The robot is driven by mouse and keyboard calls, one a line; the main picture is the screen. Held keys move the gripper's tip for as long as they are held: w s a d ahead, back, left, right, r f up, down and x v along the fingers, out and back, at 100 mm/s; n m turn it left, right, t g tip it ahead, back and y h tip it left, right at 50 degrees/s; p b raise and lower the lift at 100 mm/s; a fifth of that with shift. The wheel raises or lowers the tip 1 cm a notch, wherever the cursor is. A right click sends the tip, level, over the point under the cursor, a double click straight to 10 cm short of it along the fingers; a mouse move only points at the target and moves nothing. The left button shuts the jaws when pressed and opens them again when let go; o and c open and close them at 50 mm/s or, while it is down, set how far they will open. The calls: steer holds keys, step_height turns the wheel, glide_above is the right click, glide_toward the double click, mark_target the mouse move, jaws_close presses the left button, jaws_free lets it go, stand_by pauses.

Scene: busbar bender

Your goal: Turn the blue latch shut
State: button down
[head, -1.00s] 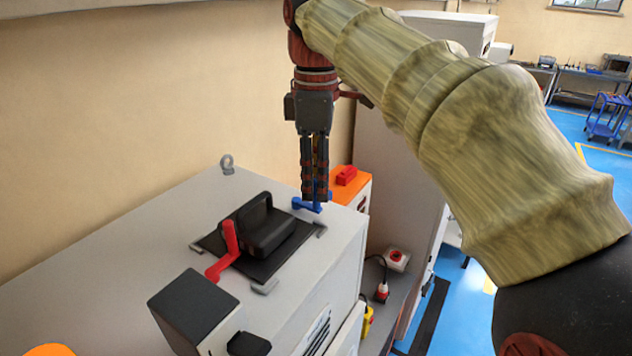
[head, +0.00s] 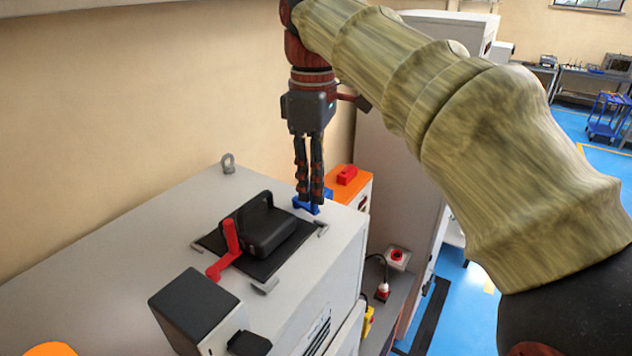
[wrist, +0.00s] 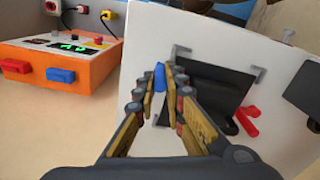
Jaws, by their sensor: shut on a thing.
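The blue latch (head: 300,205) is on the top of the light grey cabinet, by the far end of the black plate. In the wrist view the latch (wrist: 159,78) shows as a short blue piece between the fingertips. My gripper (head: 311,199) points down over it with its fingers close together on the latch; in the wrist view the gripper (wrist: 160,88) has its tips on either side of the blue piece. The fingers hide part of the latch, so its exact angle is hard to tell.
A black handle (head: 265,225) stands on the black plate, beside a red latch (head: 230,240). A dark box (head: 193,306) is at the cabinet's near end. An orange box (wrist: 62,85) with red and blue handles stands beyond the cabinet. A wall runs along the left.

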steer(key=m, duration=0.1)
steer(key=a+m, duration=0.1)
steer(key=m, duration=0.1)
steer(key=s+a+m, duration=0.1)
steer(key=m, duration=0.3)
steer(key=a+m, duration=0.1)
steer(key=m, duration=0.1)
steer(key=a+m, duration=0.1)
steer(key=shift+m, duration=0.4)
steer(key=shift+a+r, duration=0.1)
steer(key=c, duration=1.8)
jaws_free()
steer(key=shift+c, duration=0.2)
